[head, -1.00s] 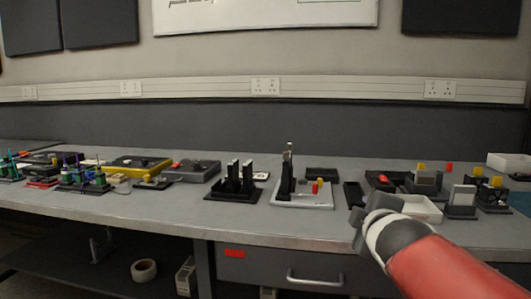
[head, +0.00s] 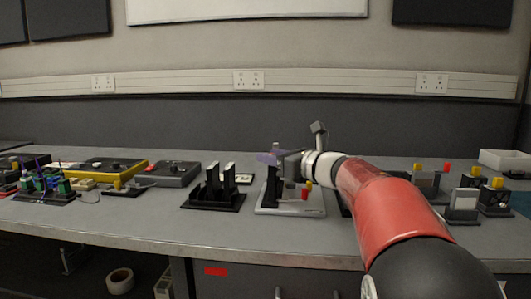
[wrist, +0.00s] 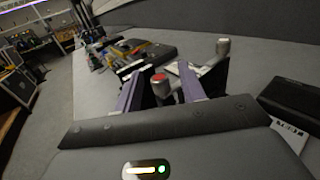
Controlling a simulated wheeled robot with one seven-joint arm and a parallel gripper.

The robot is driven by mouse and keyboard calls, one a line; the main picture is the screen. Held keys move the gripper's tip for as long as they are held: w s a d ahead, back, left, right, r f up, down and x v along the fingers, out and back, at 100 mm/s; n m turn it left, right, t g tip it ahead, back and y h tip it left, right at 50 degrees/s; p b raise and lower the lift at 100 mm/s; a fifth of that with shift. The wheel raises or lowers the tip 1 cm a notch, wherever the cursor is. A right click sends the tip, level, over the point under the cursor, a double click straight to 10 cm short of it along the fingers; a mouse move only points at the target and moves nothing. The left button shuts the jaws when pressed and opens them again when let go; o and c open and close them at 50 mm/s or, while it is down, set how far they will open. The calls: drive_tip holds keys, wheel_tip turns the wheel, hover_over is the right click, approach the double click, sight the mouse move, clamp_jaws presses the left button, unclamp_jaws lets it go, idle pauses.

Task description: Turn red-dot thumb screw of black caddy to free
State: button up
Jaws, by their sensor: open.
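My gripper (head: 268,157) is in front of the black upright holder (head: 271,188) on the pale grey plate (head: 290,210) in the head view. In the wrist view, the two purple fingers of my gripper (wrist: 160,69) are spread apart. A grey thumb screw with a red top (wrist: 160,79) shows between them, with a visible gap on each side. A second, plain silver thumb screw (wrist: 223,48) stands further back to the right, above a black part (wrist: 216,75) that looks like the black caddy. My gripper hides the screws in the head view.
A black rack with two uprights (head: 214,204) is to the left. A black tray (wrist: 291,104) lies at right in the wrist view. Bare bench lies in front.

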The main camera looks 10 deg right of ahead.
drive_tip(key=shift+x, duration=1.2)
clamp_jaws()
